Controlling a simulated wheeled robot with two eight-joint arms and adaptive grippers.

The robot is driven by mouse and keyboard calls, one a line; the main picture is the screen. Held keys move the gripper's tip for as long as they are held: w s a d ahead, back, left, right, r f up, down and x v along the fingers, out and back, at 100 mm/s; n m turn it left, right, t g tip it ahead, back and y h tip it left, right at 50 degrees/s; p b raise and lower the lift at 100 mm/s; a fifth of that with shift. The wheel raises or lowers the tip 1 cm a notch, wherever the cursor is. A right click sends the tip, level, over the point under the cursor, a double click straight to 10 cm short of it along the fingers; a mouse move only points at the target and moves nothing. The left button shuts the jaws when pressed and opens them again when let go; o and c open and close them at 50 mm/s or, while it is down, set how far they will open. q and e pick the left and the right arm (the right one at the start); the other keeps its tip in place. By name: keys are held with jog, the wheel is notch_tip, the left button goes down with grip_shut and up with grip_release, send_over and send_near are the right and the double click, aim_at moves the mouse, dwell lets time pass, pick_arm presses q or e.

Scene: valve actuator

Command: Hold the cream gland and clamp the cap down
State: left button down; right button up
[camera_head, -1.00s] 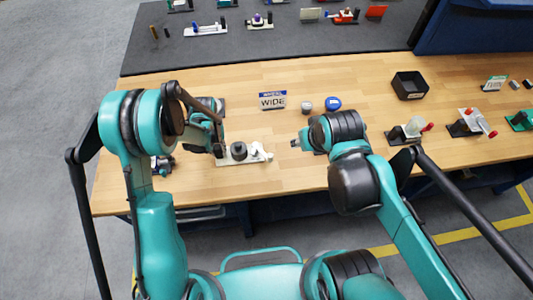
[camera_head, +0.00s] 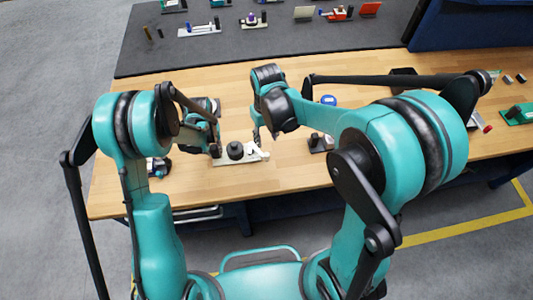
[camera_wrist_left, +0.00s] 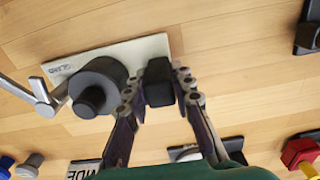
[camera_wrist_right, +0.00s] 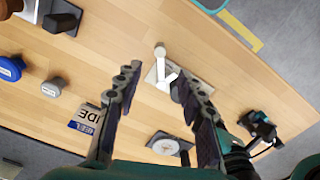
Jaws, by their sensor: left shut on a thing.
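The cream gland (camera_head: 228,160) is a pale base plate lying on the wooden bench; its plate (camera_wrist_left: 132,50) also shows in the left wrist view. A round dark cap (camera_wrist_left: 97,87) with a knob sits on the plate, beside a pale lever (camera_wrist_left: 40,92). My left gripper (camera_wrist_left: 160,88) is shut on the black block (camera_wrist_left: 158,82) at the plate's end. My right gripper (camera_head: 257,138) is above the lever end of the gland. In the right wrist view my right gripper (camera_wrist_right: 160,85) is open and empty, and its right finger partly hides the gland (camera_wrist_right: 168,73).
In the right wrist view, a WIDE sign (camera_wrist_right: 86,120), a grey knob (camera_wrist_right: 50,88) and a blue knob (camera_wrist_right: 10,68) stand on the bench. A dark fixture (camera_head: 320,142) is right of the gland. Another dark device (camera_head: 160,168) is left of it. The bench front is clear.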

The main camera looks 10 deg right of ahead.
aim_at(266, 154)
notch_tip(266, 154, down, 11)
jog(key=shift+f, duration=0.2)
dwell(0.3)
grip_shut()
